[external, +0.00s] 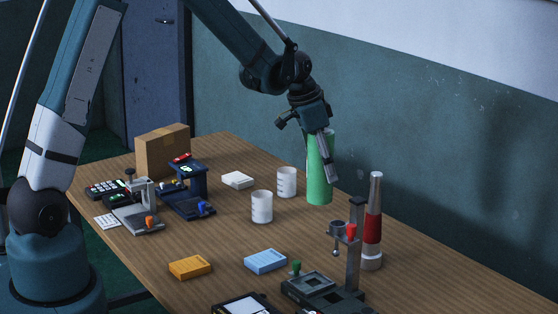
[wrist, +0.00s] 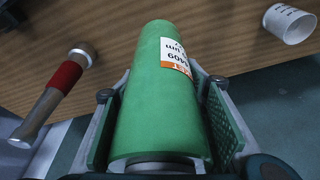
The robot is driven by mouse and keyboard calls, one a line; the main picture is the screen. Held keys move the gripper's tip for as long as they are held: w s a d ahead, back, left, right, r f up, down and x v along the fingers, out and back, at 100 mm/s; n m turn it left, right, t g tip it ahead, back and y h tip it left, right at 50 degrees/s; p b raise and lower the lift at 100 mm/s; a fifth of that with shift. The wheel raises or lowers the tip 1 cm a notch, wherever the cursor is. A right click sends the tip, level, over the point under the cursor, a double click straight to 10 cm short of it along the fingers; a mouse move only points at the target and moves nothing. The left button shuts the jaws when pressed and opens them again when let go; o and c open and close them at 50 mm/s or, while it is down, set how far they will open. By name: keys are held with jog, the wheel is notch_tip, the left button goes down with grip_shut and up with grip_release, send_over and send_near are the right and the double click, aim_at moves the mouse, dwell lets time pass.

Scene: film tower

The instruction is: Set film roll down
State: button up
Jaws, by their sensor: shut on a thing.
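The film roll (external: 319,180) is a green cylinder, upright in the external view, near the table's back edge. In the wrist view the film roll (wrist: 150,95) lies between both finger pads, with a white and orange label on its side. My gripper (external: 330,165) is shut on it from above; the pads also show in the wrist view (wrist: 161,110). The roll's lower end overlaps the tabletop, but I cannot tell whether it touches the wood.
A red-banded tapered post (external: 373,225) stands right of the roll. White cups (external: 262,207) stand to its left. A dark stand (external: 354,250) is in front. Blue (external: 266,261) and orange (external: 190,267) trays lie nearer the front, with bare wood around them.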

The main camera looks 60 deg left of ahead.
aim_at(314, 162)
jog(key=shift+f+b, duration=0.4)
jog(key=shift+f, duration=2.7)
jog(key=shift+f, duration=0.1)
jog(key=shift+f, duration=1.8)
jog(key=shift+f+b, duration=0.15)
jog(key=shift+b, duration=0.2)
jog(key=o, duration=1.3)
jog(key=shift+p+v, duration=0.8)
jog(key=shift+v, duration=5.4)
